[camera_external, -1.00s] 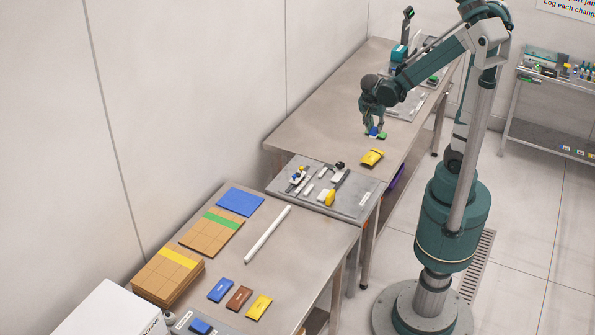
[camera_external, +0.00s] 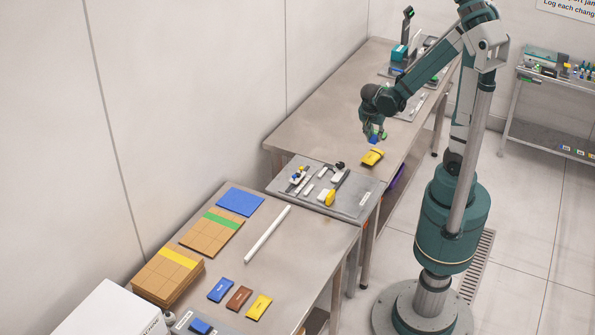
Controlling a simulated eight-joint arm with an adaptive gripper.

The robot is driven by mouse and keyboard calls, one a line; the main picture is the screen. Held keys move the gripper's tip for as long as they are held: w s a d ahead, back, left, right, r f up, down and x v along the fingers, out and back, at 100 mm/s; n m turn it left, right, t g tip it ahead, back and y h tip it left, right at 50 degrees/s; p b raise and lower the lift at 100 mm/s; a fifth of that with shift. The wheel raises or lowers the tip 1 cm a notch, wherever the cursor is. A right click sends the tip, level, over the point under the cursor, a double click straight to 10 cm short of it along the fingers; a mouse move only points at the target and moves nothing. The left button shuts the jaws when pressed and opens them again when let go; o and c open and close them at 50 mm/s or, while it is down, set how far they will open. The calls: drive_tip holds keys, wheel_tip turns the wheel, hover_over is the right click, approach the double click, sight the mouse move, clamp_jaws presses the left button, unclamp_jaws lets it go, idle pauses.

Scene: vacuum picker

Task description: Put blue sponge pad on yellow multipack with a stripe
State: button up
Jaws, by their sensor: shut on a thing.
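My gripper (camera_external: 374,135) is shut on the blue sponge pad (camera_external: 373,140), which shows as a small blue patch under the fingers. The pad is held just above and behind the yellow multipack (camera_external: 371,159) in the picture, and the fingers hide part of it. The multipack lies near the front edge of the far table and has a darker stripe. A small gap seems to show between pad and multipack, but I cannot tell their exact height apart.
A grey tray (camera_external: 360,199) with several small tools stands at the near end of the far table. The near table holds cardboard stacks (camera_external: 168,275), a blue sheet (camera_external: 240,202), a white bar (camera_external: 267,234) and several coloured packs. The far table (camera_external: 318,121) is clear left of my gripper.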

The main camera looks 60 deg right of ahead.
sight(369, 146)
drive_tip(key=shift+f, duration=0.7)
drive_tip(key=shift+f, duration=0.15)
drive_tip(key=shift+f+b, duration=0.65)
drive_tip(key=shift+f, duration=1.3)
drive_tip(key=shift+f, duration=0.15)
drive_tip(key=o, duration=0.7)
drive_tip(key=shift+o, duration=0.2)
drive_tip(key=p+v, duration=0.2)
drive_tip(key=v, duration=1)
drive_tip(key=shift+p, duration=0.35)
